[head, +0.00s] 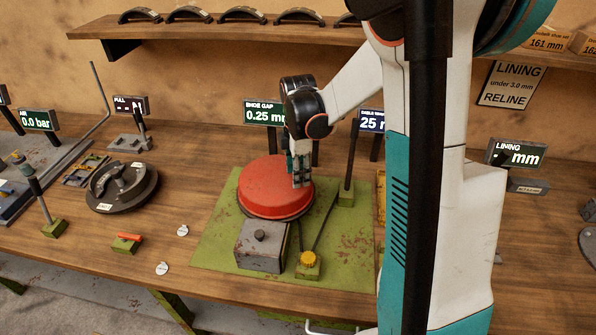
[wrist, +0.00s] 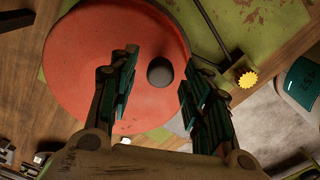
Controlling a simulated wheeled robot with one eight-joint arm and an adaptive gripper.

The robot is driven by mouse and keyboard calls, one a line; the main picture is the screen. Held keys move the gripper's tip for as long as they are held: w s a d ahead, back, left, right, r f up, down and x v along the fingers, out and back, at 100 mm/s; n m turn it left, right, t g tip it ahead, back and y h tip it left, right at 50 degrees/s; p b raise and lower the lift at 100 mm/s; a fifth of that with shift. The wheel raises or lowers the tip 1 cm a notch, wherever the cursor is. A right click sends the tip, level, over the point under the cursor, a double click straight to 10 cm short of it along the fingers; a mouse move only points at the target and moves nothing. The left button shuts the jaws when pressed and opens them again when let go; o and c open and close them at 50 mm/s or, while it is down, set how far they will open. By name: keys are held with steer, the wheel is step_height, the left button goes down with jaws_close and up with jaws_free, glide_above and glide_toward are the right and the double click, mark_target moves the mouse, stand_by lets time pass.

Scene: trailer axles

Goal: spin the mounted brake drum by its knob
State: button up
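The red brake drum (head: 265,190) is mounted flat on a green base plate (head: 345,250) on the bench. It also fills much of the wrist view (wrist: 85,75). A dark round knob (wrist: 160,71) stands on the drum's face, near its edge; in the head view my gripper hides it. My gripper (head: 300,180) points down over the right part of the drum. In the wrist view its fingers (wrist: 160,80) are spread apart, with the knob showing between the tips and a gap on each side. I cannot tell how deep the knob sits between them.
A grey box (head: 259,248) with a dark knob and a yellow knob (head: 308,258) stand in front of the drum. An upright lever (head: 350,155) stands to its right. Display signs (head: 263,112) are behind. A dark brake part (head: 122,187) lies left.

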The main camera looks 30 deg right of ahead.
steer(key=shift+r, duration=0.1)
step_height(320, 180, up, 12)
stand_by(0.6)
steer(key=shift+a, duration=0.1)
stand_by(0.3)
